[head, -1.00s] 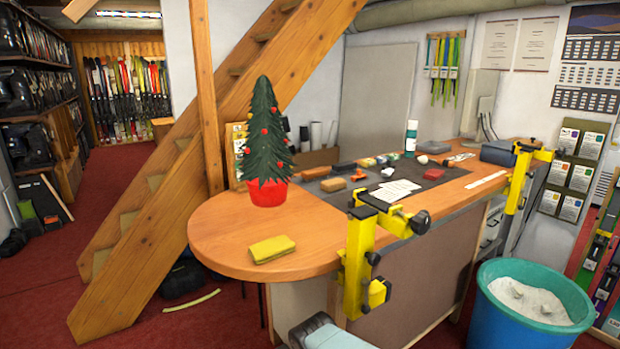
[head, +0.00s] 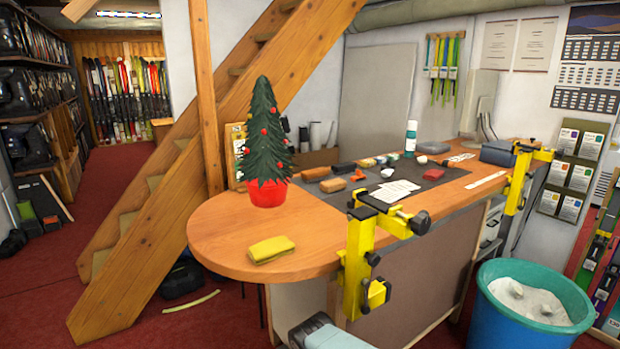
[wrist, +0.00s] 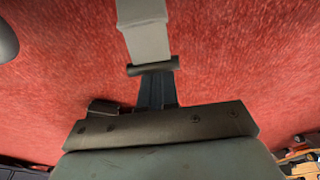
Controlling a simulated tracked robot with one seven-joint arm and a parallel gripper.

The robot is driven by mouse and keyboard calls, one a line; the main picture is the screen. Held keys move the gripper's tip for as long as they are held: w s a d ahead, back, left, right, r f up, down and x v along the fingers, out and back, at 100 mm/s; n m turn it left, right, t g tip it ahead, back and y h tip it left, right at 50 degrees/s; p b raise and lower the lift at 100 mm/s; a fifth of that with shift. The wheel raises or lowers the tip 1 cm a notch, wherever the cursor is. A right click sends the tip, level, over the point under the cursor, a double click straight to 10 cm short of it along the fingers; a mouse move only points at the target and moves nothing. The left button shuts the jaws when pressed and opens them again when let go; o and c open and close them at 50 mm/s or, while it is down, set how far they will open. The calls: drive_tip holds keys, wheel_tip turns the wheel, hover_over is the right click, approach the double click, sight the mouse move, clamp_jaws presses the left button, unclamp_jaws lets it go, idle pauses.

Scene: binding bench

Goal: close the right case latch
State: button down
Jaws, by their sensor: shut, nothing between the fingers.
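A closed blue-grey case (head: 499,152) lies at the far right end of the wooden bench (head: 225,235) in the head view. It is small there, and I cannot make out its latches. My gripper (wrist: 141,14) shows in the wrist view, its fingers together with nothing between them, over red carpet. The case does not show in the wrist view. In the head view only a grey part of my arm shows at the bottom edge, low in front of the bench; the fingers are out of view.
Yellow clamps (head: 357,255) and (head: 517,185) stand at the bench's front edge. A teal bin (head: 535,305) stands on the floor at right. A potted toy tree (head: 265,140) and yellow sponge (head: 271,249) sit on the near end. Tools and cards cover a dark mat (head: 340,198).

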drive_tip(key=shift+w+a+r, duration=0.1)
drive_tip(key=shift+r, duration=0.05)
drive_tip(key=shift+w+a+r, duration=0.4)
drive_tip(key=shift+w+r, duration=0.2)
drive_tip(key=shift+r, duration=0.05)
drive_tip(key=shift+w+a+r, duration=0.15)
drive_tip(key=shift+w+r, duration=0.05)
drive_tip(key=shift+w, duration=0.05)
idle(0.4)
drive_tip(key=shift+w+a+r, duration=0.25)
drive_tip(key=shift+w+r, duration=0.1)
drive_tip(key=shift+r, duration=0.05)
